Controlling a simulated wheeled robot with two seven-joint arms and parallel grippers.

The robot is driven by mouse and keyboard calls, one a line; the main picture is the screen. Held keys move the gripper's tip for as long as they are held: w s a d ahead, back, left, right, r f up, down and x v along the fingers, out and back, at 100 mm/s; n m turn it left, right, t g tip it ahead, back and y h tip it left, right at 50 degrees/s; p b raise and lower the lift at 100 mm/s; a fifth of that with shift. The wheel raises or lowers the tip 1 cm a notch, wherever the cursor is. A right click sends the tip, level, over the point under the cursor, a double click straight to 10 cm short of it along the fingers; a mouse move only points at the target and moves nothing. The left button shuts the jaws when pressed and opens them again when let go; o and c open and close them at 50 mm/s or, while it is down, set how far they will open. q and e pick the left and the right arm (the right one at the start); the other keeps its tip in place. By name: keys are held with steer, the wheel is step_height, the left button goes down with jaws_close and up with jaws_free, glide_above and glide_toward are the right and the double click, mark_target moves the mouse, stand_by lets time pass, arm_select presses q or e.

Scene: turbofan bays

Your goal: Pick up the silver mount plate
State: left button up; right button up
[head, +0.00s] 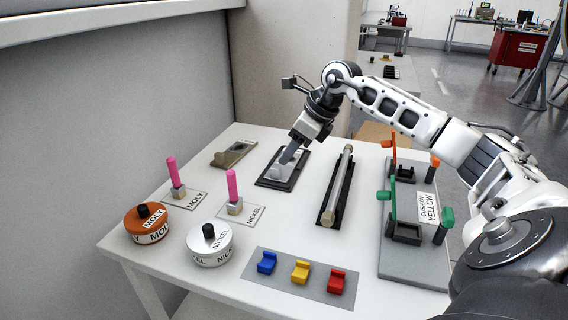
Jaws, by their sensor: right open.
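The silver mount plate (279,171) lies on a black tray (268,183) near the back middle of the white table. My right gripper (287,157) points down right over the plate, and its fingers hide part of it. The gripper is open. I cannot tell whether its fingertips touch the plate. My left gripper is not in the head view.
An olive-brown plate (233,153) lies to the left, and a silver rod (341,176) on a black tray to the right. MOLY (147,225) and NICKEL (210,246) tins, blue, yellow and red blocks (300,271), and a grey fixture board (412,266) fill the front.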

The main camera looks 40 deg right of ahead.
mark_target(277, 167)
steer(key=shift+p+x, duration=0.4)
steer(key=shift+x, duration=2.8)
jaws_close()
steer(key=shift+r, duration=0.1)
